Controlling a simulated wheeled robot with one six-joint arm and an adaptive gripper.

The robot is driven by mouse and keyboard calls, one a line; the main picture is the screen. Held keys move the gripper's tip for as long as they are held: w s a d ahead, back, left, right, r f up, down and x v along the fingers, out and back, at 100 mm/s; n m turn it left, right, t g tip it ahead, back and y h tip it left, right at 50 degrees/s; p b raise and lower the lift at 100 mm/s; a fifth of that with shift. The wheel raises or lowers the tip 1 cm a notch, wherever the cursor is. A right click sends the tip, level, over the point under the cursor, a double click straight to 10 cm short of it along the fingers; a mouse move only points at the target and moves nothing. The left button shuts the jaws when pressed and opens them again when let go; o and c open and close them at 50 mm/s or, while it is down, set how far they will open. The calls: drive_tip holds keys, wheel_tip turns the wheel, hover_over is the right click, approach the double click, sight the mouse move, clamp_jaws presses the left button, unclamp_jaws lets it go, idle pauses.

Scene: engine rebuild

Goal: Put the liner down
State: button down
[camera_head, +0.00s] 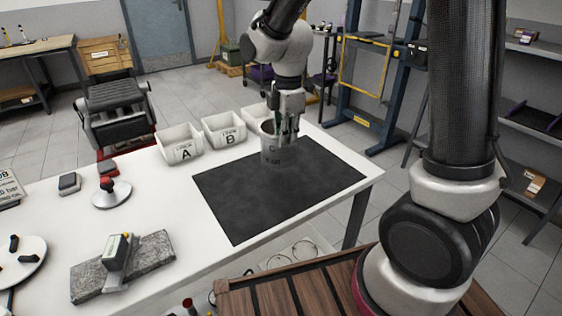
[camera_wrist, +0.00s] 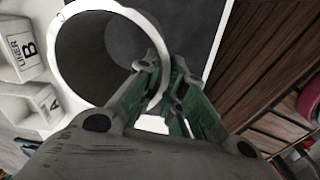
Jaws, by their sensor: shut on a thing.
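The liner (camera_head: 268,152) is a grey, open-ended cylinder, upright at the far side of the black mat (camera_head: 270,195). My gripper (camera_head: 284,134) is shut on the right side of its wall near the top rim. In the wrist view, the liner (camera_wrist: 82,50) opens toward the camera, and the green fingers of my gripper (camera_wrist: 164,78) pinch its wall. Whether the liner's bottom touches the mat or hangs just above it, I cannot tell. The fingers hide part of the rim.
White bins A (camera_head: 181,150) and B (camera_head: 225,133) stand left of the liner on the white table (camera_head: 185,210). The mat's near part is bare.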

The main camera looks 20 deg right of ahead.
sight(286, 159)
wheel_tip(286, 159, down, 7)
drive_tip(key=shift+r, duration=0.1)
idle(0.4)
drive_tip(key=c, duration=1.5)
unclamp_jaws()
drive_tip(key=r, duration=1.2)
drive_tip(key=shift+s+d, duration=0.1)
drive_tip(key=shift+s, duration=0.1)
drive_tip(key=s+d+r+m+t, duration=0.1)
drive_tip(key=s+d+r+m, duration=0.2)
drive_tip(key=s+d+m, duration=0.2)
drive_tip(key=s+d+r+m+t, duration=0.1)
drive_tip(key=s+d+r+m, duration=0.2)
drive_tip(key=s+d+m, duration=0.3)
drive_tip(key=s+d+r+m+t, duration=0.1)
drive_tip(key=s+d+r+m, duration=0.1)
drive_tip(key=s+d+m, duration=0.3)
drive_tip(key=shift+s+d+r+m+t, duration=0.15)
drive_tip(key=shift+s+m, duration=0.45)
drive_tip(key=shift+s, duration=0.05)
drive_tip(key=shift+s+d+r+m+t, duration=0.1)
drive_tip(key=shift+s+m, duration=0.5)
drive_tip(key=shift+s, duration=0.1)
drive_tip(key=shift+s+d+r+m+t, duration=0.15)
drive_tip(key=shift+s+m, duration=0.45)
drive_tip(key=shift+s, duration=0.05)
